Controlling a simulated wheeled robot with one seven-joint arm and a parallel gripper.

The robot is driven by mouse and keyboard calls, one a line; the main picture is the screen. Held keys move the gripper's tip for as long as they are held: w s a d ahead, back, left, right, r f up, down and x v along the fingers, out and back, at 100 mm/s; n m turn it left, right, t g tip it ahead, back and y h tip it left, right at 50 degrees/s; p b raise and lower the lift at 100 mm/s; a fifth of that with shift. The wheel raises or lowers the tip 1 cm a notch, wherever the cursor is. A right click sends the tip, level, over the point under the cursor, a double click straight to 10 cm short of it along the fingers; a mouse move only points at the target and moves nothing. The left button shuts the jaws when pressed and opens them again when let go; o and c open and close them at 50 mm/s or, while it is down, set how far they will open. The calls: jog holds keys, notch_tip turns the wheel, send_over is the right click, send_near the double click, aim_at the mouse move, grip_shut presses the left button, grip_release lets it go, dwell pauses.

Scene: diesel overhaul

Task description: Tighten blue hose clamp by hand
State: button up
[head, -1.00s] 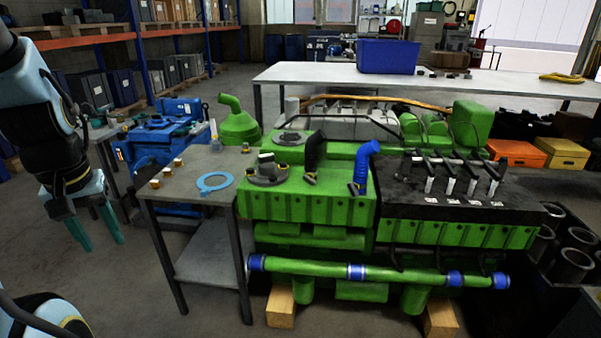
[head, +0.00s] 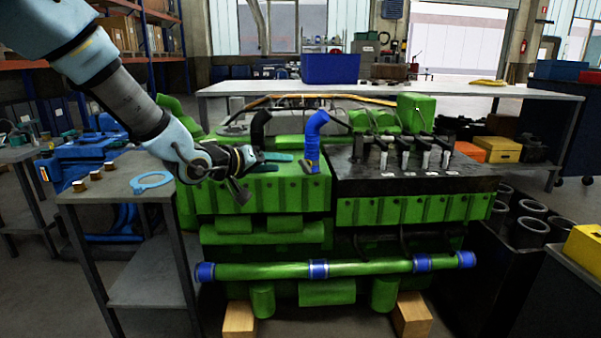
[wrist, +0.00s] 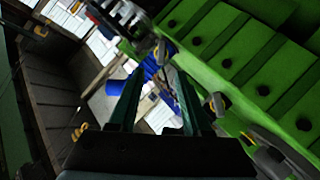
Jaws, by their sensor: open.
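The blue hose (head: 315,138) stands bent on top of the green engine, left of the black rocker area. Its small clamp (head: 306,166) sits low on the hose, with little detail visible. My gripper (head: 291,157) reaches in from the left above the engine top, its teal fingers pointing right at the hose's lower part and just short of it. In the wrist view the gripper (wrist: 155,78) shows two fingers apart with nothing held. The blue hose (wrist: 151,66) appears beyond the fingertips in that tilted view; I cannot clearly tell the clamp there.
A black hose (head: 260,128) stands behind my gripper. A long bench (head: 430,90) with a blue bin (head: 331,69) runs behind the engine (head: 255,195).

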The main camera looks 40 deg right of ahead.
aim_at(302, 165)
jog(key=x, duration=0.9)
jog(key=shift+w+d+f+b, duration=0.1)
jog(key=shift+d+f+b, duration=0.05)
jog(key=shift+b, duration=0.15)
grip_shut()
